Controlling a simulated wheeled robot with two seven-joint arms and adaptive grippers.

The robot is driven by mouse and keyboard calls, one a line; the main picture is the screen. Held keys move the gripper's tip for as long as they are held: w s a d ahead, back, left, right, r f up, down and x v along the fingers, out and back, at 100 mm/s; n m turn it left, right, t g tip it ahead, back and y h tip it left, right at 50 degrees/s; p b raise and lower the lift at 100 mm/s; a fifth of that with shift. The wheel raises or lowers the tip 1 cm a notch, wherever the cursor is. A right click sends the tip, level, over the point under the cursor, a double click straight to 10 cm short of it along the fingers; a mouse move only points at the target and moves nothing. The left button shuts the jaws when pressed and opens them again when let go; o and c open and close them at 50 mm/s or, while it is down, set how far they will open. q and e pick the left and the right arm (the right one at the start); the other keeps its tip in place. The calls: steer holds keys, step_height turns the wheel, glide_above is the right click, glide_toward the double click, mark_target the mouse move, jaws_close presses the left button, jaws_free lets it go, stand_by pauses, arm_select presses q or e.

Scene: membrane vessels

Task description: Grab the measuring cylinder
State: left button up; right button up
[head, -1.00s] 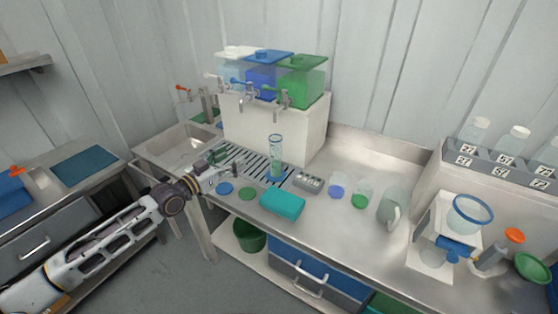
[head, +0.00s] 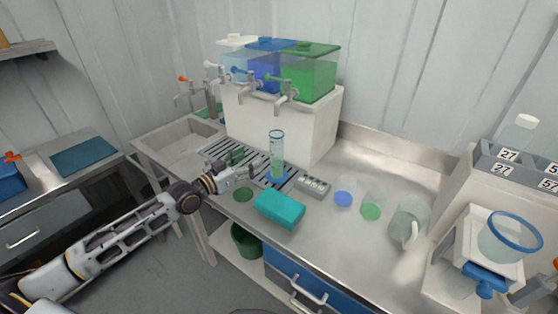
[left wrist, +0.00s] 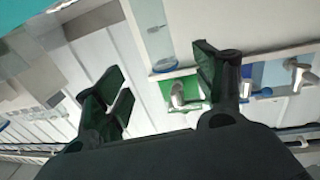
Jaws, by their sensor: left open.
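The measuring cylinder (head: 277,150) is a tall clear tube with a blue rim and a blue base. It stands upright on the slotted drain area of the steel bench. In the left wrist view a clear, marked tube (left wrist: 152,32) with a blue edge shows beyond the fingers and looks like the cylinder. My left gripper (head: 243,166) is open and empty, just left of the cylinder and apart from it. Its two dark fingers (left wrist: 158,76) are spread in the left wrist view. My right gripper is not in view.
A teal box (head: 279,208) lies in front of the cylinder, near the bench edge. A grey block with holes (head: 313,187) is to its right. Behind it, tanks with taps (head: 308,75) stand on a white stand (head: 270,125). Beakers and a jug (head: 407,222) stand further right.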

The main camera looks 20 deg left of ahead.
mark_target(272, 146)
arm_select(q)
steer(key=shift+x, duration=3.95)
steer(key=shift+w+d, duration=0.2)
steer(key=shift+w, duration=0.1)
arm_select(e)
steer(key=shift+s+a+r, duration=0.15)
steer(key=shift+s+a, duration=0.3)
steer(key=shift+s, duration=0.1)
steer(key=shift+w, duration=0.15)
